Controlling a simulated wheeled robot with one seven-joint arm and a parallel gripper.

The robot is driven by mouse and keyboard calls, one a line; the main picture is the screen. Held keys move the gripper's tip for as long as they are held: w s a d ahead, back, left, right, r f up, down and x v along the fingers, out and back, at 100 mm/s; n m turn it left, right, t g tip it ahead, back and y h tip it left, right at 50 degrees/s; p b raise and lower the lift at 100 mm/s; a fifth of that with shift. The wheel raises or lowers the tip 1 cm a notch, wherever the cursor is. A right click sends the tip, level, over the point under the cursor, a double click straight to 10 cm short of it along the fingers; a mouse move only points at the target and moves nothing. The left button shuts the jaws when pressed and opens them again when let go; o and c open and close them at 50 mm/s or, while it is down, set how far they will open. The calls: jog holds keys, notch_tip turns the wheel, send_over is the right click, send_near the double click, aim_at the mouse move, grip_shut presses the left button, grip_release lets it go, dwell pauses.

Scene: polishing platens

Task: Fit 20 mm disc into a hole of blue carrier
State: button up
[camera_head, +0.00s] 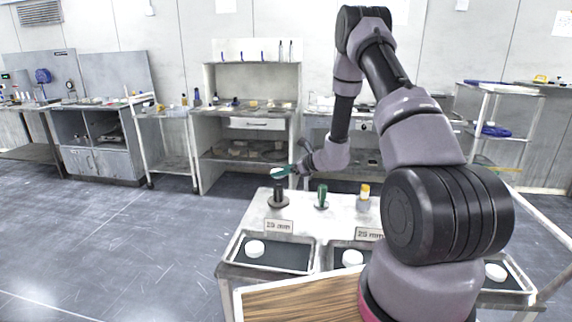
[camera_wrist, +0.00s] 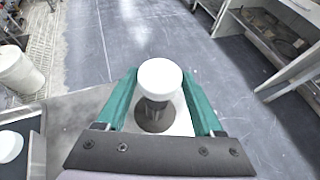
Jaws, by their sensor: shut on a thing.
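My gripper (camera_head: 285,172) is out over the far left corner of the white table. Its two green fingers show in the wrist view (camera_wrist: 159,80), shut on a white disc (camera_wrist: 160,73) held between the tips. A dark post on a round base (camera_head: 278,198) stands under the disc; it also shows in the wrist view (camera_wrist: 152,118). Whether disc and post touch I cannot tell. The disc's size cannot be read. I cannot make out a blue carrier in either view.
Metal trays with white discs (camera_head: 254,247) (camera_head: 352,258) (camera_head: 495,271) line the near side, with size labels (camera_head: 278,226). Benches line the wall.

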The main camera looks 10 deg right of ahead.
dwell(0.3)
jog(key=shift+f, duration=2.3)
jog(key=shift+f, duration=0.2)
jog(key=o, duration=1.4)
